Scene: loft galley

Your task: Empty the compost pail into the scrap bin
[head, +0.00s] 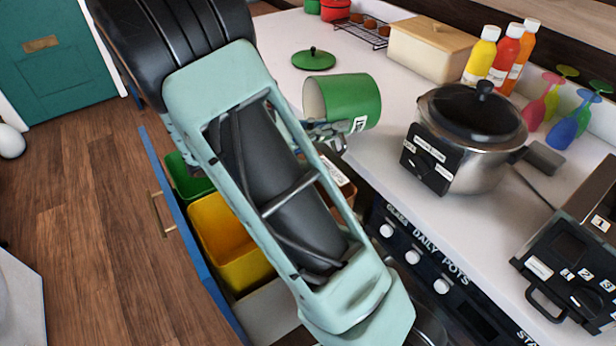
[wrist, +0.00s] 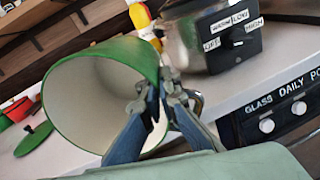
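The green compost pail (head: 352,100) is tipped on its side above the counter edge, its open mouth facing left in the head view. In the wrist view the pail (wrist: 150,58) shows a pale inside; I see no scraps in the part that shows. My gripper (wrist: 160,88) is closed on the pail's rim, one finger across the mouth and one outside. In the head view my gripper (head: 325,135) is partly hidden by my arm. A pull-out drawer below holds a green bin (head: 188,178), a yellow bin (head: 222,240) and a brown bin, partly covered by my arm. I cannot tell which is the scrap bin.
A green lid (head: 313,59) lies on the white counter behind the pail. A steel cooker (head: 475,150) stands close to its right. Bottles (head: 481,55), coloured glasses (head: 535,110) and a bread box (head: 430,50) stand farther back. The blue drawer front (head: 185,235) projects over the wooden floor.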

